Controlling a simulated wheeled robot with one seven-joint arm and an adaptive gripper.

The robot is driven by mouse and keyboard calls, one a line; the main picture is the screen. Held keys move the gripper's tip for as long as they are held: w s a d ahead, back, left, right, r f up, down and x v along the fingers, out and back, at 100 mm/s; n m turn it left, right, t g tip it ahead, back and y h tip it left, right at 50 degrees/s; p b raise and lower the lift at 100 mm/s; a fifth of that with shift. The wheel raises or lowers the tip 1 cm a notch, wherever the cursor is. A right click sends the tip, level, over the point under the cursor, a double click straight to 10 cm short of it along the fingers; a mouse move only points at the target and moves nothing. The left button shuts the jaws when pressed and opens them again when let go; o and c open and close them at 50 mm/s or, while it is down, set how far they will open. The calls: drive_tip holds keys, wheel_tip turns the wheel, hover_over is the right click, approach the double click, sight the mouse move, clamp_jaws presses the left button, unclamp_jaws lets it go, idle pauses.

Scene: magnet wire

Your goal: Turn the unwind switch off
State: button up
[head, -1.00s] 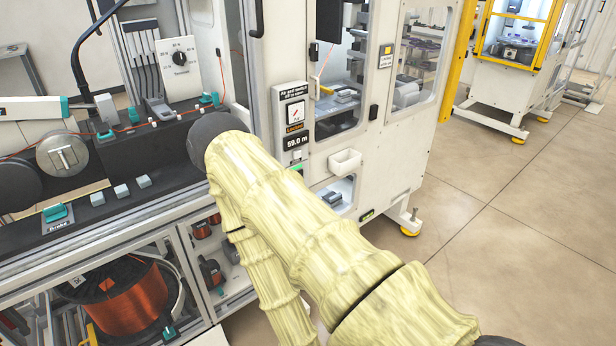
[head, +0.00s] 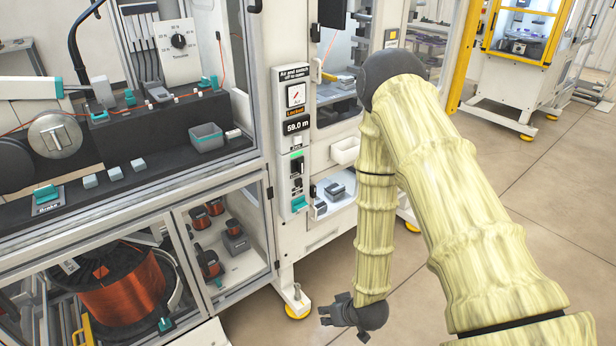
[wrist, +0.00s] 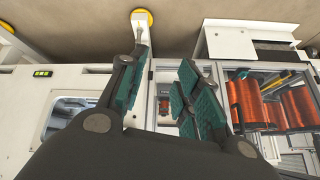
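A narrow control panel (head: 297,140) stands on the white machine column, with a dial gauge, an orange "Locked" sign and a "59.0 m" display. Below the display is a green-lit strip with small dark switches (head: 297,167) and a teal part (head: 299,203). Their labels are too small to read, so I cannot tell which is the unwind switch or its position. My gripper (head: 324,315) hangs low, right of the column foot and well below the panel, apart from it. In the wrist view my gripper (wrist: 155,92) has its green-padded fingers spread, with nothing between them.
A copper wire spool (head: 122,292) sits in the lower cabinet at left. A grey bin (head: 206,138) and a teal brake switch (head: 46,195) are on the dark bench.

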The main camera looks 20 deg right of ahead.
drive_tip(key=w+d+r+n+t+y+b, duration=0.1)
drive_tip(key=w+r+t+b, duration=0.15)
drive_tip(key=w+r, duration=0.45)
drive_tip(key=w+d+r+t+y+b, duration=0.1)
drive_tip(key=w+d+r+t+b, duration=0.15)
drive_tip(key=w, duration=0.85)
drive_tip(key=n+t+y+b, duration=0.2)
drive_tip(key=n+t+b, duration=0.1)
drive_tip(key=t+b, duration=0.15)
approach(302, 165)
drive_tip(key=shift+t, duration=0.45)
drive_tip(key=x, duration=0.6)
drive_tip(key=f+x, duration=0.1)
drive_tip(key=x, duration=0.2)
drive_tip(key=shift+w+a+p, duration=0.15)
drive_tip(key=shift+w+p, duration=0.15)
drive_tip(key=shift+p, duration=0.1)
drive_tip(key=shift+c, duration=0.5)
clamp_jaws()
